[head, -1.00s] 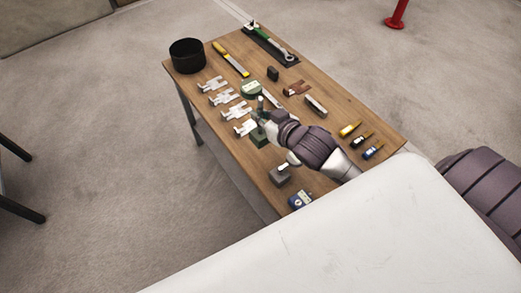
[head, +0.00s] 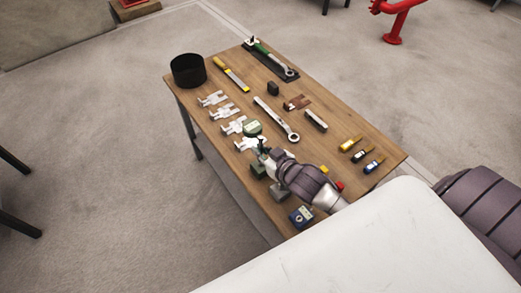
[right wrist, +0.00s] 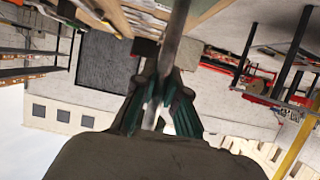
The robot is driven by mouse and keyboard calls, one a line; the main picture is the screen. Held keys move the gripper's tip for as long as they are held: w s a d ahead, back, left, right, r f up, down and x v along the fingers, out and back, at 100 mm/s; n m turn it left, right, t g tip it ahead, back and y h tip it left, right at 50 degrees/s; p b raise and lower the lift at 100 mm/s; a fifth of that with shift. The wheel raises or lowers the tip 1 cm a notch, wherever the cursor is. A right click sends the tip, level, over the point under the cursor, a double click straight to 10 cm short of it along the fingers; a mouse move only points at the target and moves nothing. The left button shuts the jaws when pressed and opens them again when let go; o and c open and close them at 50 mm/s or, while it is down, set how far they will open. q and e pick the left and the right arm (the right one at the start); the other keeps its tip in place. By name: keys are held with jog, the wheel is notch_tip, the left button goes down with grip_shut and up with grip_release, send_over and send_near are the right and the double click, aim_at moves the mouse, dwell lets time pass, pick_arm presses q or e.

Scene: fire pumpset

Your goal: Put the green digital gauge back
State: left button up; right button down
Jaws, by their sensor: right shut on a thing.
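In the right wrist view the fingers (right wrist: 160,105) close on a thin dark grey bar (right wrist: 172,55); the dial face cannot be made out there. A dark green block (head: 257,170) stands beside the gripper, partly hidden by it. Whether the gauge touches anything below is unclear. My left gripper is not in view.
White caliper-like pieces (head: 223,111) line the table's left side, close to the gauge. A wrench (head: 277,118) lies in the middle. A grey block (head: 280,192) and blue box (head: 302,216) stand at the near edge. A black pot (head: 188,70) stands at the far left corner.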

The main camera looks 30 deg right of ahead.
jog(key=shift+w, duration=0.1)
jog(key=c, duration=1.2)
grip_release()
jog(key=shift+f, duration=0.1)
jog(key=v, duration=1.2)
